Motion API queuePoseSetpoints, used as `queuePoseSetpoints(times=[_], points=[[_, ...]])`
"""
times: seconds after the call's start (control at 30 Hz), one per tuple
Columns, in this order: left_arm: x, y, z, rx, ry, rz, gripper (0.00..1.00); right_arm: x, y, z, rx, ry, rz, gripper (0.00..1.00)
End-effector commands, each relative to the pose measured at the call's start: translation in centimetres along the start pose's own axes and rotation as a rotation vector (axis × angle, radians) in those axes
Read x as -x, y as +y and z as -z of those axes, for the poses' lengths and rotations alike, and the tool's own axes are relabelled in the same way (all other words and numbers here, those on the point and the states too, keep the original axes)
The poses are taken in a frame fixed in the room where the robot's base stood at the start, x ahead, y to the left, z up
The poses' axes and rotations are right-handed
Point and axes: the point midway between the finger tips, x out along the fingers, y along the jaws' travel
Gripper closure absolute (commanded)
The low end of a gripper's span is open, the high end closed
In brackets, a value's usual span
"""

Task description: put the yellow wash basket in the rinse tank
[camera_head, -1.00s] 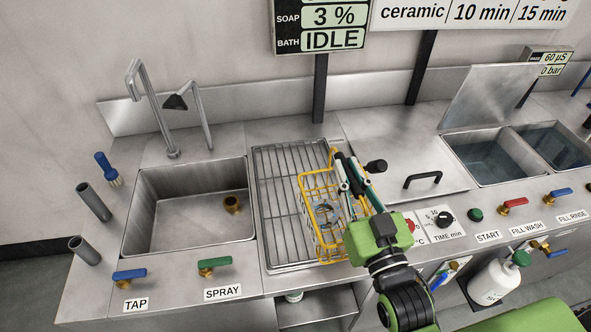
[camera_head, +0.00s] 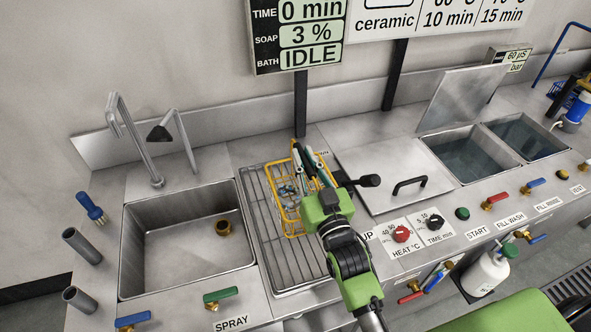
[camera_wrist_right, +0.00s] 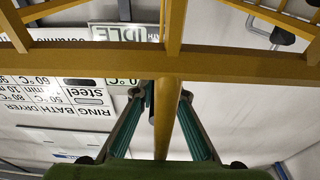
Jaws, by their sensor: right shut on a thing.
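The yellow wash basket (camera_head: 287,208) is a wire frame with grey metal parts in it. In the head view it is over the slatted drain rack (camera_head: 262,228); I cannot tell whether it touches the rack. My right gripper (camera_head: 313,163) is shut on the basket's yellow bar, which stands between its fingers in the wrist view (camera_wrist_right: 168,110). The gripper and arm hide the basket's near right part. Two water-filled tanks are at the right. The rinse tank (camera_head: 527,137) appears to be the right one, behind the FILL RINSE label. My left gripper is not in view.
An empty sink (camera_head: 185,250) with tall taps is left of the rack. A closed lid (camera_head: 385,165) with a black handle lies between rack and tanks. A raised metal lid (camera_head: 468,90) stands behind the wash tank (camera_head: 470,160). Knobs and coloured valves line the front edge.

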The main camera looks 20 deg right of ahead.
Motion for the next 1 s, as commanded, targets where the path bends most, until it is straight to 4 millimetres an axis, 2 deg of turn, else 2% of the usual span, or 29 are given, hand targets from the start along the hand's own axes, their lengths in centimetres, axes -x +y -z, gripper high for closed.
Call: queuePoseSetpoints(times=[0.1, 0.3, 0.53, 0.7, 1.0], points=[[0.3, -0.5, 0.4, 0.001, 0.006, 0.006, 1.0, -1.3, -0.3, -1.9, -0.001, 0.001, 0.0, 1.0], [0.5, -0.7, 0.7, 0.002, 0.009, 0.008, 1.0, -2.6, -0.5, -4.1, 0.001, 0.004, -0.001, 1.0], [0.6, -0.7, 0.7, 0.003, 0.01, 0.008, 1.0, -3.3, -0.7, -5.4, 0.0, 0.004, -0.001, 1.0], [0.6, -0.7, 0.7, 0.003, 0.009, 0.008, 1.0, -2.9, -0.6, -7.8, 0.001, 0.001, 0.0, 1.0], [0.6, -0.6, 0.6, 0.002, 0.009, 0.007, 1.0, -2.8, -0.6, -8.3, 0.001, 0.004, 0.0, 1.0]])
